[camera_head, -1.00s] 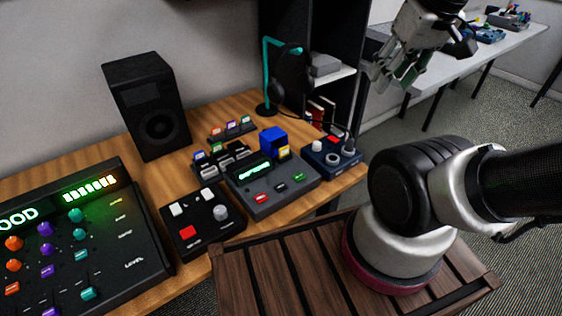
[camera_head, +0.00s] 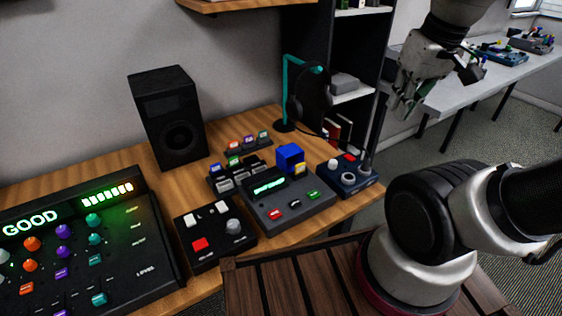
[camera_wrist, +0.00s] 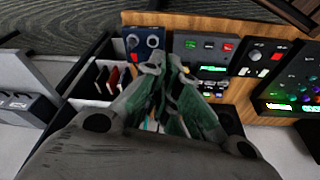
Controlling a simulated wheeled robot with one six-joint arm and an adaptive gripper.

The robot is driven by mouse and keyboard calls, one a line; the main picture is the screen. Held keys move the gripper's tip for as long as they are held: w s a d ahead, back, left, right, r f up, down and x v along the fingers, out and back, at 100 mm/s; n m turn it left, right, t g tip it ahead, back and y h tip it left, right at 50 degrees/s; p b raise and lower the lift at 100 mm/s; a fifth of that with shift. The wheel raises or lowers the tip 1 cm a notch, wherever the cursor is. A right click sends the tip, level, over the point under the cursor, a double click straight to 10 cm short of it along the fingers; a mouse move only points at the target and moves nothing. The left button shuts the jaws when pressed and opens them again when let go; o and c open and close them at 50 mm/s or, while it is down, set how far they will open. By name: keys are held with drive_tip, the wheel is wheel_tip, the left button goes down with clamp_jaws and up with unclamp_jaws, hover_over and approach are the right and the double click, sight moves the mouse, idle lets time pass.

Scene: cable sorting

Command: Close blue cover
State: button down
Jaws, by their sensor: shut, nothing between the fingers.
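A yellow piece shows just below the cover. My gripper (camera_head: 402,108) is in the air to the right of the desk, well apart from the cover. In the wrist view, my gripper's fingers (camera_wrist: 172,68) are together and empty. The grey device (camera_wrist: 205,52) shows there beyond the fingers. I cannot make out the blue cover in that view; the fingers may hide it.
A dark blue box (camera_head: 348,178) with knobs sits right of the grey device, and a black button box (camera_head: 215,240) sits left. A headphone stand (camera_head: 286,95), a speaker (camera_head: 166,118) and a big mixer panel (camera_head: 90,250) share the desk. A shelf (camera_head: 352,95) stands behind.

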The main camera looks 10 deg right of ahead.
drive_tip(key=w+a+f+n+g, duration=0.1)
drive_tip(key=w+a+f, duration=0.4)
drive_tip(key=w, duration=0.3)
drive_tip(key=w+a+f+n+g, duration=0.1)
drive_tip(key=w+a+f, duration=0.4)
drive_tip(key=w+f, duration=0.1)
drive_tip(key=w+a+f+n+g, duration=0.1)
drive_tip(key=w+a+f, duration=0.4)
drive_tip(key=w, duration=0.4)
drive_tip(key=shift+w+f+n, duration=0.3)
drive_tip(key=shift+f, duration=0.1)
drive_tip(key=w, duration=0.1)
drive_tip(key=w+a+f, duration=0.1)
drive_tip(key=shift+w+a+f, duration=0.3)
drive_tip(key=shift+w+a, duration=0.05)
drive_tip(key=shift+w, duration=0.05)
drive_tip(key=w+a+r+t, duration=0.2)
drive_tip(key=w, duration=0.4)
wheel_tip(320, 180, down, 10)
drive_tip(key=s, duration=0.2)
drive_tip(key=shift+d+r+y, duration=0.2)
drive_tip(key=shift+d+y, duration=0.05)
drive_tip(key=shift+y, duration=0.15)
drive_tip(key=shift+w, duration=0.1)
